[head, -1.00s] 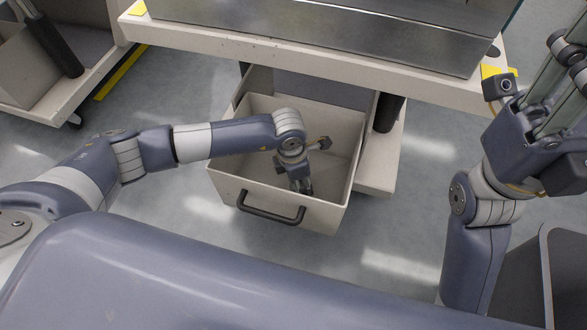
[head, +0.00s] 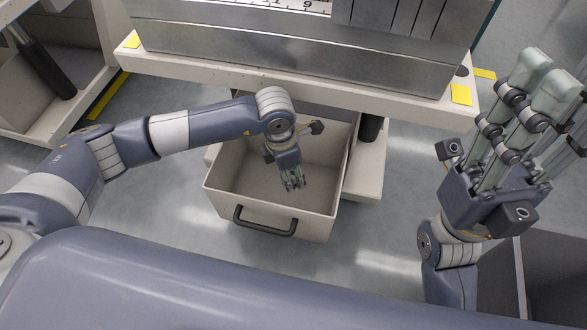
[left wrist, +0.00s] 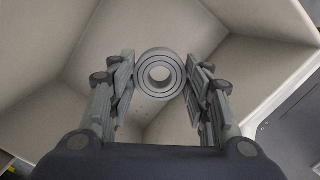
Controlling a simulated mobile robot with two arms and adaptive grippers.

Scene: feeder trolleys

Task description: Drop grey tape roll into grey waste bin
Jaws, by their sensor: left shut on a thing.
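A grey tape roll (left wrist: 160,74) sits between the fingertips of my left gripper (left wrist: 160,80) in the left wrist view, its round face and hole showing. In the head view my left gripper (head: 293,182) points down over the inside of a light grey open drawer bin (head: 225,190) with a dark front handle; the roll is too small to make out there. The left gripper is shut on the roll. A dark grey open-topped bin (head: 562,262) stands at the lower right, partly hidden by my right arm. My right gripper (head: 550,85) is raised, open and empty.
The drawer bin is pulled out beneath a trolley with a beige edge (head: 290,84) and metal top. Another trolley (head: 75,115) stands at the left. Grey floor (head: 390,215) is clear between the drawer bin and my right arm.

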